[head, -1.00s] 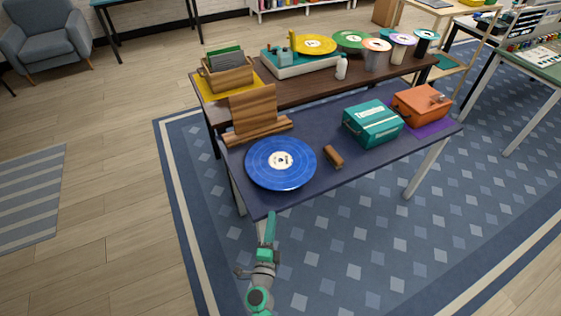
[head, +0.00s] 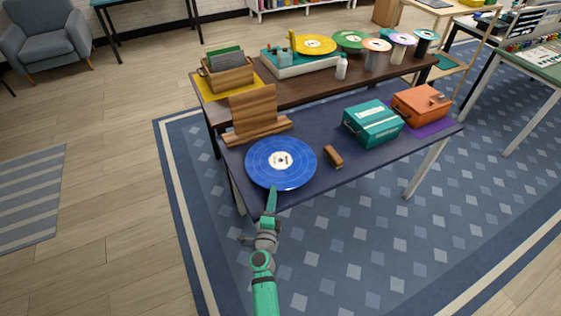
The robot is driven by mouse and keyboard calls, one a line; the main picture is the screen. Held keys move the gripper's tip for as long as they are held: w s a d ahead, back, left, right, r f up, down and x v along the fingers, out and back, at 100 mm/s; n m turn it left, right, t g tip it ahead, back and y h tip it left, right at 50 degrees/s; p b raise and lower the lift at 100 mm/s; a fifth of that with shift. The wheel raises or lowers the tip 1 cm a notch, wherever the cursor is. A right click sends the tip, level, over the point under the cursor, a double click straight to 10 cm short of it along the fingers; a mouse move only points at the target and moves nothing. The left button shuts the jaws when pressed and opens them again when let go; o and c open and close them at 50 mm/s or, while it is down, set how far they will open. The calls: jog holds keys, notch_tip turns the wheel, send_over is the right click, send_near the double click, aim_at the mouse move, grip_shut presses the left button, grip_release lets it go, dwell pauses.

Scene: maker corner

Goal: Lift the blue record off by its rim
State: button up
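The blue record (head: 281,163) lies flat at the front left of the dark blue table, with a white label at its centre. What it rests on is hidden beneath it. My gripper (head: 272,190) is at the record's near rim, coming in from the table's front edge. In this view its tip overlaps the rim, but I cannot tell whether it touches. The fingers show as one narrow green shape, so their opening cannot be made out.
A wooden stand (head: 254,115) is just behind the record. A brown brush (head: 333,157) lies to its right, then a teal case (head: 372,123) and an orange case (head: 421,103). A turntable with a yellow record (head: 314,44) stands on the table behind.

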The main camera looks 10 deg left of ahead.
jog(key=shift+w, duration=0.6)
grip_shut()
jog(key=shift+r, duration=0.25)
